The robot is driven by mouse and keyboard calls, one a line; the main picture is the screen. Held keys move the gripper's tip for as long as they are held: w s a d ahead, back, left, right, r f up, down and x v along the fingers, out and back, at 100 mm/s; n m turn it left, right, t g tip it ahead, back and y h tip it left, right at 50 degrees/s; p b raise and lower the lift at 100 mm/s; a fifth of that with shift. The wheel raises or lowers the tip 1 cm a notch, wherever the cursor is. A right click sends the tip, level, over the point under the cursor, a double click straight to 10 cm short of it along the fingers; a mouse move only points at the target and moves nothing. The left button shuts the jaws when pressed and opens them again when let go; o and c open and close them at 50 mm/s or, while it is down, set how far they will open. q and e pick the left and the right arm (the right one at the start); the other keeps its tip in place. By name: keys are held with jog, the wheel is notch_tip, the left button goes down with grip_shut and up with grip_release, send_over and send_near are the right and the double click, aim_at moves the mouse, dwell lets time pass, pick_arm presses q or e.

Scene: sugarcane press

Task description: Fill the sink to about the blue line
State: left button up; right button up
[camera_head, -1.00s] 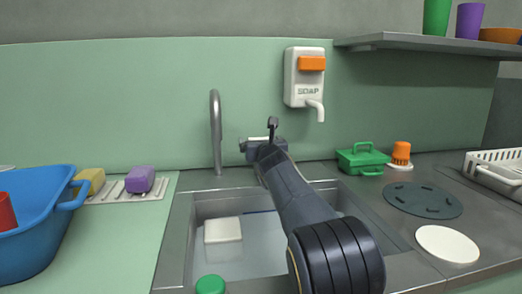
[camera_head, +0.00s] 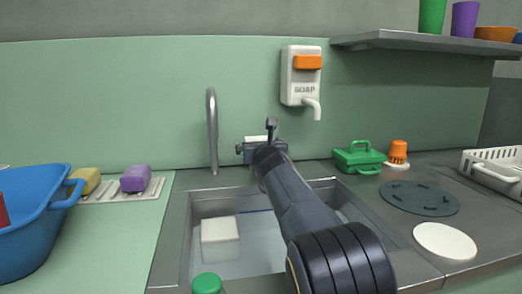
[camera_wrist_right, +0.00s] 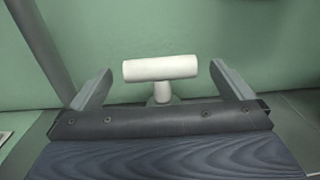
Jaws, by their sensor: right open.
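The metal sink (camera_head: 183,235) is at the middle front, with a pale grey, water-like surface inside; its exact level is hard to read. A short piece of the blue line (camera_head: 256,211) shows on its back wall; my right arm hides the rest. The curved tap (camera_head: 212,130) stands behind the sink, with no stream visible. A white T-shaped handle (camera_wrist_right: 160,69) stands between the open fingers of my right gripper (camera_wrist_right: 161,80), apparently touching neither. In the head view the right gripper (camera_head: 262,147) is behind the sink. My left gripper is out of view.
A white block (camera_head: 220,240) is in the sink. A green-capped item (camera_head: 207,283) is at the front. A blue tub (camera_head: 35,225) and sponges (camera_head: 135,179) are left; a green box (camera_head: 358,158) is right. A soap dispenser (camera_head: 301,78) hangs above.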

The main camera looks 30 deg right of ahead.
jog(key=shift+b+v, duration=0.4)
jog(key=shift+v, duration=2.25)
